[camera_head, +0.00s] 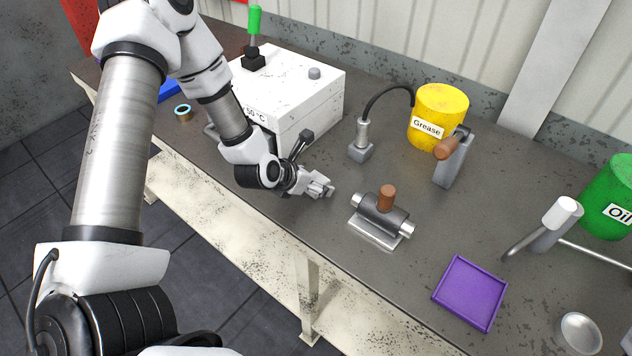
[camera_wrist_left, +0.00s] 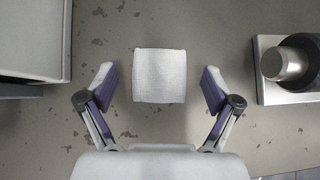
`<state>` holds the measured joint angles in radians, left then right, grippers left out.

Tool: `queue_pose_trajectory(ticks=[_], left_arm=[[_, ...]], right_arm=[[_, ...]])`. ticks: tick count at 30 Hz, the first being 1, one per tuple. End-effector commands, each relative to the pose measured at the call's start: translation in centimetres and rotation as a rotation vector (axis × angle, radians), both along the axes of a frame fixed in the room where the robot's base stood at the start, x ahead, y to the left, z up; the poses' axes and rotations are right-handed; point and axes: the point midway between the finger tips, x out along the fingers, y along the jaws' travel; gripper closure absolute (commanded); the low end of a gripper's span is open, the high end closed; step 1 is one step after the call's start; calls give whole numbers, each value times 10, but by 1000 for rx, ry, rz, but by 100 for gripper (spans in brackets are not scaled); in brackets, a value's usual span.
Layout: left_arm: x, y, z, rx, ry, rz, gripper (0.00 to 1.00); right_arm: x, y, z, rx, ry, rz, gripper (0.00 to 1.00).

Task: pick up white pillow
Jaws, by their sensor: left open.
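The white pillow (camera_wrist_left: 159,76) shows in the left wrist view as a pale, textured, roughly square block on the bench top. My left gripper (camera_wrist_left: 158,84) is open. Its two fingers with purple pads stand on either side of the pillow, with a gap on both sides and no contact visible. In the head view my left gripper (camera_head: 317,186) is low over the bench, left of the dark metal cylinder fixture. There I cannot tell the pillow apart from the fingers. My right gripper is in neither view.
A white box with a temperature label (camera_head: 315,105) stands close behind the gripper. The cylinder fixture (camera_head: 382,219) with a brown knob is to its right. A purple tray (camera_head: 470,293), yellow grease can (camera_head: 438,108) and green oil can (camera_head: 615,200) are farther right.

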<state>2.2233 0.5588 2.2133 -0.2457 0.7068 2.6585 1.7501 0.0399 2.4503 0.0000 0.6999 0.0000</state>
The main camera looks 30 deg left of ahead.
Motion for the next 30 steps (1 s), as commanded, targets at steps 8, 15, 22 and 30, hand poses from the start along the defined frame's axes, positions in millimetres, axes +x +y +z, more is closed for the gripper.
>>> queue_pose_trajectory(ticks=[8,15,22,30], left_arm=[[8,-1,-8,-2,-1,0,10],[8,-1,-8,-2,-1,0,64],[8,-1,-9,-1,1,0,64],[9,-1,11,-3,-4,2,64]], right_arm=[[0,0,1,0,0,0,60],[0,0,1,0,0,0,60],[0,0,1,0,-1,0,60],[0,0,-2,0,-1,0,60]])
